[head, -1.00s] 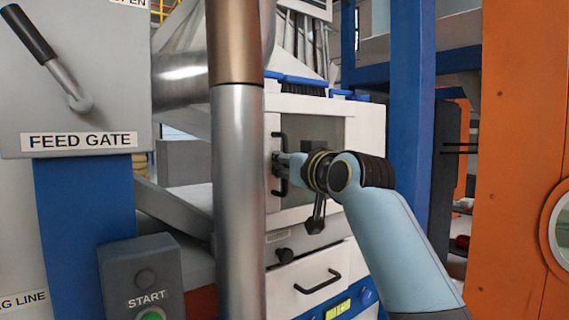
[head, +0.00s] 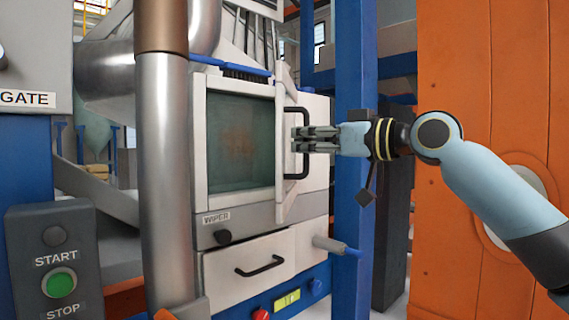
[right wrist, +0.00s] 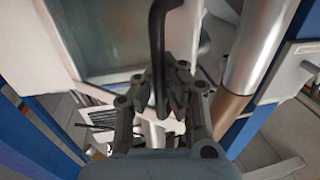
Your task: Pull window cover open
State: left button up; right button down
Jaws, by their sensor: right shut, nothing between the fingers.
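The window cover (head: 281,160) is a white frame that stands swung out, seen nearly edge-on, at the right side of the white machine cabinet. The window (head: 240,140) behind it shows dusty greenish glass. A black bar handle (head: 297,112) is on the cover. My right gripper (head: 300,138) comes from the right with its fingers at the handle. In the right wrist view the dark handle (right wrist: 157,35) runs down to the fingertips (right wrist: 165,85). The fingers are shut with nothing held between them. My left gripper is out of view.
A steel pipe (head: 165,180) stands left of the window. A blue post (head: 352,230) and an orange panel (head: 455,80) stand to the right. The START button box (head: 55,225) is at lower left.

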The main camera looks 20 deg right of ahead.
jog(key=s+d+n+g+y+b, duration=0.2)
jog(key=d+n+g+y+b, duration=0.2)
jog(key=d+b, duration=0.7)
jog(key=shift+d+f+n+g+y, duration=0.35)
jog(key=shift+d+g+y, duration=0.15)
jog(key=shift+d+y, duration=0.25)
jog(key=c, duration=1.9)
grip_release()
jog(key=shift+s+a+r, duration=0.15)
jog(key=shift+r, duration=0.1)
jog(key=o, duration=0.5)
jog(key=shift+s+a+r+p, duration=0.1)
jog(key=shift+p, duration=0.2)
jog(key=shift+v, duration=6)
jog(key=shift+c, duration=0.2)
